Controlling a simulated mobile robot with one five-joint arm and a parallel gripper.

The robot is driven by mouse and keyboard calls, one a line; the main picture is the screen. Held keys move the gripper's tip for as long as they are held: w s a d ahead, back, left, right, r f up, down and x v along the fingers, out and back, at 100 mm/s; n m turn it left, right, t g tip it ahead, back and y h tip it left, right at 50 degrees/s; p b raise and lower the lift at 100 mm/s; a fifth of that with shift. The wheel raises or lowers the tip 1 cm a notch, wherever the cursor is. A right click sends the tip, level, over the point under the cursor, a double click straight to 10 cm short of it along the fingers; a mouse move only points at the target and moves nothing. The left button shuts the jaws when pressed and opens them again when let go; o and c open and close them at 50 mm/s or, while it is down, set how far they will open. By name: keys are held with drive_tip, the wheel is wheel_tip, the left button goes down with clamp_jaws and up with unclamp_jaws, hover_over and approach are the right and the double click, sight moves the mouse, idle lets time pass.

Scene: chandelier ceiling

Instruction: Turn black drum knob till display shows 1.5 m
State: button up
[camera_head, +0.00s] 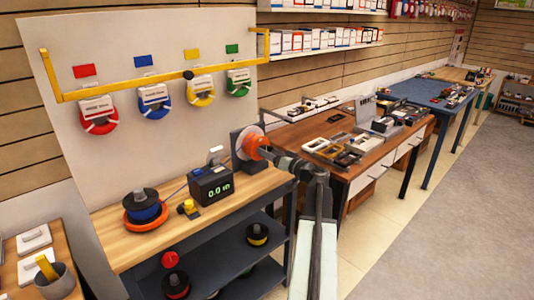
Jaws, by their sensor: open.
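The black meter box (211,185) stands on the wooden bench, and its green display (219,190) reads 0.0 m. Just right of it stands a dark upright drum (238,158) with an orange round part (256,145) on its right side. A separate black knob on the drum cannot be made out. My gripper (265,154) is at the end of my arm, coming from the right, close beside the orange part. Its fingers are small and partly merge with the drum, so contact cannot be told. It is open.
A blue cable reel (146,212) on an orange base and a yellow knob-like piece (188,207) stand left of the meter. A shelf below holds several spools. A cluttered brown table (300,137) stands right; floor is clear beyond.

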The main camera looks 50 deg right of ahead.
drive_tip(key=shift+w+d, duration=0.1)
drive_tip(key=shift+w, duration=0.65)
